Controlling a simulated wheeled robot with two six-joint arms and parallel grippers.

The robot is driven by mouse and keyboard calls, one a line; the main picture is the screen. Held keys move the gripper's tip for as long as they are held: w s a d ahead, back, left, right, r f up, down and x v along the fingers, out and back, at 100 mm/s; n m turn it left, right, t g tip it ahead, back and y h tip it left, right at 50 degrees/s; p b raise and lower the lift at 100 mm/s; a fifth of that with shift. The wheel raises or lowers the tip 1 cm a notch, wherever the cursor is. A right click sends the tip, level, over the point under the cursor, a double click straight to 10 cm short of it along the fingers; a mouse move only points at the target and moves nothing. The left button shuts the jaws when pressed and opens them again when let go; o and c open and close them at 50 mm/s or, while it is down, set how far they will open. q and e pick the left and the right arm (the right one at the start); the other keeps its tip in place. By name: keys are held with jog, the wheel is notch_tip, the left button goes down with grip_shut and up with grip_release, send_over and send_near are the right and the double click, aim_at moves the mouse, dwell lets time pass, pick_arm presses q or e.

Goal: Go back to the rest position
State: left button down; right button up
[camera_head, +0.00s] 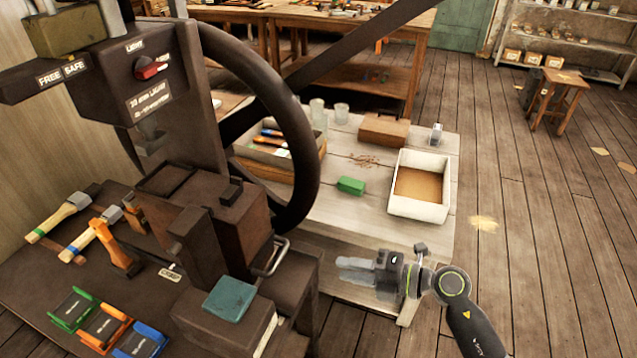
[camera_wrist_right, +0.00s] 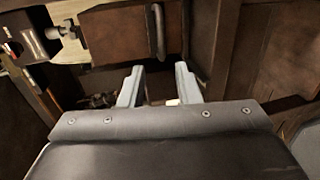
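The press (camera_head: 165,85) stands at the left with its large dark handwheel (camera_head: 300,150). A metal loop handle (camera_head: 272,258) is on the press's lower front block; a handle on a dark block (camera_wrist_right: 158,30) shows ahead in the right wrist view. My right gripper (camera_head: 342,268) is to the right of the press, apart from that handle. In the right wrist view its two fingers (camera_wrist_right: 158,82) stand apart with nothing between them. My left gripper is not in view.
A pale bench behind holds a white tray (camera_head: 445,205), a green block (camera_head: 351,186), a wooden box (camera_head: 383,130) and a tool crate (camera_head: 308,168). Hammers (camera_head: 62,215) and coloured holders (camera_head: 140,342) lie on the press table. The floor at the right is open.

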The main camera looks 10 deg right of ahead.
jog(key=w+d+f+m+t+h, duration=0.1)
jog(key=d+f+m+t+h, duration=0.25)
jog(key=f+m, duration=0.3)
jog(key=w+d+f+m+t+h, duration=0.1)
jog(key=d+f+m+t+h, duration=0.2)
jog(key=f+m, duration=0.35)
jog(key=s+d+f+m+g+h, duration=0.25)
jog(key=s+d+f+m, duration=0.2)
jog(key=f, duration=0.45)
jog(key=s+d+f+m+g+h, duration=0.1)
jog(key=s+d+f+m+h, duration=0.3)
jog(key=f, duration=0.5)
jog(key=s+f+m+g, duration=0.2)
jog(key=s+f, duration=0.3)
jog(key=s, duration=0.5)
jog(key=s+f+m+g, duration=0.3)
jog(key=s+f+g, duration=0.2)
jog(key=s, duration=0.6)
jog(key=s+a+f+m+g+h, duration=0.1)
jog(key=s+f+m+g, duration=0.2)
jog(key=s+f, duration=0.4)
jog(key=s, duration=0.4)
jog(key=shift+g, duration=0.3)
